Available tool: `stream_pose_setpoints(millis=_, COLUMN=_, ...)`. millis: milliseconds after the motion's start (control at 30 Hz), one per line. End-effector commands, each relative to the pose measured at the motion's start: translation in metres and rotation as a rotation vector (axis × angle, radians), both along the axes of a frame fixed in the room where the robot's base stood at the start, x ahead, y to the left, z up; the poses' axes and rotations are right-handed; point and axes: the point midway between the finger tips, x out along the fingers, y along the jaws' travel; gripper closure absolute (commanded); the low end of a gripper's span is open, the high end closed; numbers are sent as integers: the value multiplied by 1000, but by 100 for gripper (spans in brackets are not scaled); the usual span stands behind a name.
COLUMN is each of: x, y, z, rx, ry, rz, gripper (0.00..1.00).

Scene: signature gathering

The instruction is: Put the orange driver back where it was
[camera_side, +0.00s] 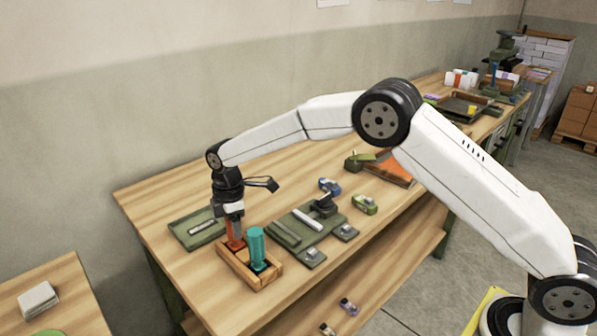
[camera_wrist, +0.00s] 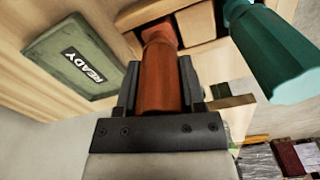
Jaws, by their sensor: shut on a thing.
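My gripper (camera_side: 234,218) points down over the wooden rack (camera_side: 266,282) and is shut on the orange driver (camera_side: 235,240). In the wrist view, the orange driver (camera_wrist: 160,75) lies between the two fingers (camera_wrist: 158,92), its far end reaching toward the rack (camera_wrist: 150,12). The driver is roughly upright at the rack's left compartment. Its lower end is hidden, so I cannot tell how deep it sits. The teal driver (camera_side: 257,248) stands in the rack beside it, and its handle (camera_wrist: 265,45) shows at the right of the wrist view.
A green tray marked READY (camera_wrist: 82,58) lies left of the rack; it also shows in the side view (camera_side: 188,236). A green fixture (camera_side: 290,232) and small blue (camera_side: 330,185) and green (camera_side: 365,204) items stand to the right. Bare tabletop (camera_side: 160,195) is at the left.

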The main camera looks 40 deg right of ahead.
Motion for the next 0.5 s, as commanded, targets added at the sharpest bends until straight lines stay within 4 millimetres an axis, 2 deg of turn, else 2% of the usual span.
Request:
stream_pose_setpoints(millis=267, x=0, y=0, z=-2, rx=0, ry=0, rz=0, gripper=100)
stream_pose_setpoints(millis=300, x=0, y=0, z=-3, rx=0, ry=0, rz=0, gripper=40)
stream_pose_setpoints(millis=400, x=0, y=0, z=-3, rx=0, ry=0, rz=0, gripper=14)
stream_pose_setpoints(millis=500, x=0, y=0, z=-2, rx=0, ry=0, rz=0, gripper=14)
